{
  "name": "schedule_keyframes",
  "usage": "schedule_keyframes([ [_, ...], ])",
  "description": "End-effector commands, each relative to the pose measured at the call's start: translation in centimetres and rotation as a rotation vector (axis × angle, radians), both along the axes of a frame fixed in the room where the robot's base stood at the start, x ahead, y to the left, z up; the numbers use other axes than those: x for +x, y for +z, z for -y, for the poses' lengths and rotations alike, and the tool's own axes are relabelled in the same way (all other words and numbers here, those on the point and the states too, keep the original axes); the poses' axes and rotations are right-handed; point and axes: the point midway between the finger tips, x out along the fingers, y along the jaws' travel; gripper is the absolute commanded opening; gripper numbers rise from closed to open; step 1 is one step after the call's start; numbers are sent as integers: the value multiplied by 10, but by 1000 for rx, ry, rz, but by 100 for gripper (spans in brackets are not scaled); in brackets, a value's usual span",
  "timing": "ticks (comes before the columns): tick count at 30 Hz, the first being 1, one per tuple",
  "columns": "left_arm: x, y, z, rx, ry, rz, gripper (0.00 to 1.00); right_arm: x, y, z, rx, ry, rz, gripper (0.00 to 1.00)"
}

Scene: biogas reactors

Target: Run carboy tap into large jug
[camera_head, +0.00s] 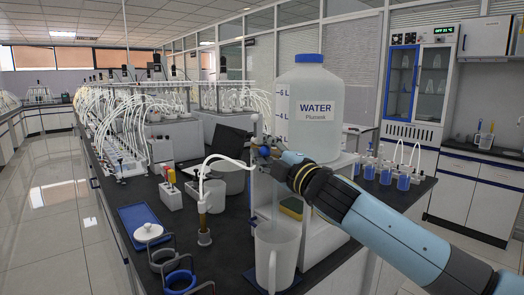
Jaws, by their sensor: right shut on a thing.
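The white carboy (312,88) with a blue cap and a "WATER" label stands raised on a white stand (322,238) at the bench's right side. My right gripper (262,151) is shut at the carboy's tap, low on its left side. The gripper hides most of the tap, so its handle position is unclear. The large white jug (280,262) stands upright below the tap, its handle towards the front. A faint pale vertical streak, which looks like water, runs from the tap area down to the jug. The liquid level inside the jug is hidden. My left gripper is not in view.
A tube-fitted brown cylinder (204,218) stands left of the jug. Ring holders (178,278) and a blue tray (138,217) lie at front left. Blue-filled bottles (386,173) stand right of the carboy. Rows of tubed reactors fill the bench behind.

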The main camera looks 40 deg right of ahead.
Motion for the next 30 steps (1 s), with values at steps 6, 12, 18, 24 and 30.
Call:
schedule_keyframes([
  [6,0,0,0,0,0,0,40,-1,-5,0,0,-1,-7,0],
  [12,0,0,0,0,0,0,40,-1,-4,0,1,0,-7,16],
  [18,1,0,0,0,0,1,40,-1,-2,0,0,0,-4,42],
  [24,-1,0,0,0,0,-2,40,0,-1,0,-1,0,-2,47],
  [30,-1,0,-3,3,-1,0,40,-3,-2,0,-3,0,-3,47],
])
